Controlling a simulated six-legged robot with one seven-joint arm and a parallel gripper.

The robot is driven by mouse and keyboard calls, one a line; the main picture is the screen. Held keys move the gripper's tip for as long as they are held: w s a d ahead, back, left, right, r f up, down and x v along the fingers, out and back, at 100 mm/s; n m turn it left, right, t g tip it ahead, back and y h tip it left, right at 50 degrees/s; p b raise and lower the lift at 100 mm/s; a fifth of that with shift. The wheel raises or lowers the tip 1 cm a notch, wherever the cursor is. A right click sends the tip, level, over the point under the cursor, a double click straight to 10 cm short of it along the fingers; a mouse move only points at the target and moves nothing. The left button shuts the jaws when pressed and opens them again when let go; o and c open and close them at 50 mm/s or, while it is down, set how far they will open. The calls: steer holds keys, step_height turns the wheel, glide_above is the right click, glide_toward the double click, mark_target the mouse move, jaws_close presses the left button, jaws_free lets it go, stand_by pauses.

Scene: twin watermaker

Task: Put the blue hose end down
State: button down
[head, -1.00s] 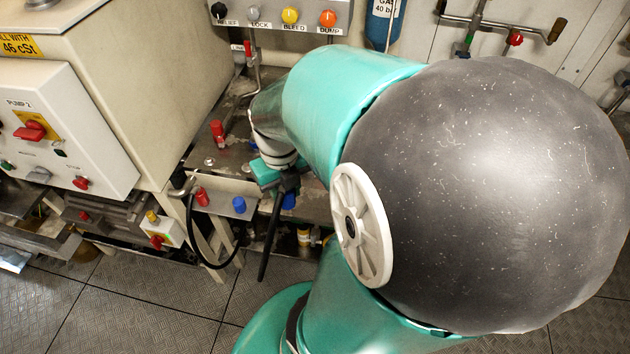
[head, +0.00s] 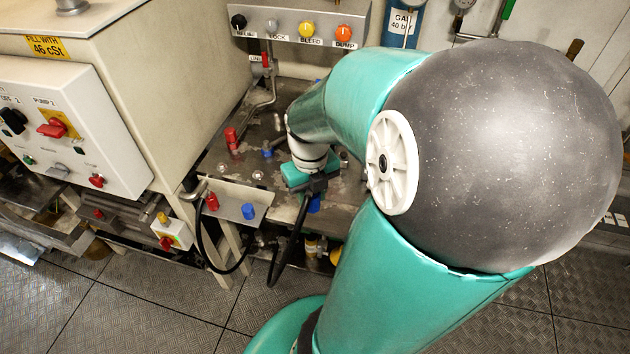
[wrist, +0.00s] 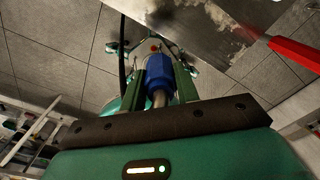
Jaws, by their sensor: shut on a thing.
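The blue hose end (head: 314,204) is held in my gripper (head: 312,186), above the front edge of the stained metal bench top (head: 262,172). The wrist view shows the blue hose end (wrist: 159,72) between the two fingers of my gripper (wrist: 160,78), which are shut on it. A black hose (head: 291,240) hangs from the gripper in a loop below the bench edge. The hose end's tip and any contact with the bench cannot be made out.
A small shelf (head: 230,198) left of my gripper carries a red cap (head: 212,202) and a blue cap (head: 249,211). Red fittings (head: 232,140) and a blue fitting (head: 267,151) stand on the bench. A knob panel (head: 300,22) is behind; a pump cabinet (head: 70,125) is left.

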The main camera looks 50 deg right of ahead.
steer(key=shift+w+d+f, duration=0.2)
steer(key=shift+w+d, duration=0.05)
steer(key=shift+d, duration=0.1)
steer(key=d+f, duration=0.2)
steer(key=d, duration=0.1)
steer(key=w+d+f, duration=0.1)
steer(key=d+f, duration=0.1)
steer(key=f, duration=0.1)
steer(key=d+f, duration=0.2)
steer(key=d, duration=0.1)
steer(key=shift+w+d+f, duration=0.25)
steer(key=shift+w+d, duration=0.05)
steer(key=shift+w, duration=0.1)
steer(key=shift+f, duration=1.6)
steer(key=c, duration=1)
jaws_free()
steer(key=shift+f, duration=0.15)
steer(key=shift+c, duration=0.2)
